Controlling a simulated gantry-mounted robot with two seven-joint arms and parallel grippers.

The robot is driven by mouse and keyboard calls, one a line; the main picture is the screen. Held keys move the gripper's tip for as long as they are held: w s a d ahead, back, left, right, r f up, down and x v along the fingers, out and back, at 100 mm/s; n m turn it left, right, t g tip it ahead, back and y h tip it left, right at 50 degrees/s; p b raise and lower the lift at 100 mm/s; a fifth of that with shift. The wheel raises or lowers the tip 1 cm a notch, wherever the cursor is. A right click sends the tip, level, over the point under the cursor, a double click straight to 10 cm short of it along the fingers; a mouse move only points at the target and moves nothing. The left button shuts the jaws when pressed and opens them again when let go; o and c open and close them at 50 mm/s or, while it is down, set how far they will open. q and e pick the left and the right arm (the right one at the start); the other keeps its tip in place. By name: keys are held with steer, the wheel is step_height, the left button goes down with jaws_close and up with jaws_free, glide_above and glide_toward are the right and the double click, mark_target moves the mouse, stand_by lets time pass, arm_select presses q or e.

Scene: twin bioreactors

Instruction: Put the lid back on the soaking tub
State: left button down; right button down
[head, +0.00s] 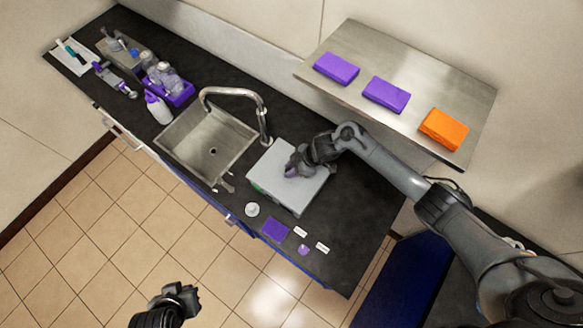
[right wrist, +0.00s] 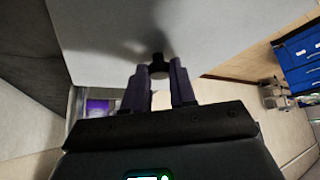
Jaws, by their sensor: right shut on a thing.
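The lid (head: 300,194) is a light grey, square plate over the counter, just right of the sink. It also fills the upper part of the right wrist view (right wrist: 220,30). My right gripper (head: 291,170) is shut on the lid's small dark knob (right wrist: 158,60), between the two fingers. The soaking tub is mostly hidden under the lid; a bit of green shows at the lid's left edge. I cannot tell whether the lid rests on the tub or hangs just above it. My left gripper (head: 182,292) is over the floor, away from the counter; its jaw opening is unclear.
A steel sink (head: 196,150) with a curved faucet (head: 262,112) lies left of the lid. A white round item (head: 252,209), a purple square (head: 275,229) and small labels lie in front. A steel shelf (head: 384,60) with purple and orange boxes overhangs behind. Bottles and a purple rack stand far left.

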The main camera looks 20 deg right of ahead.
steer(key=shift+c, duration=1.8)
jaws_free()
steer(key=shift+r, duration=0.15)
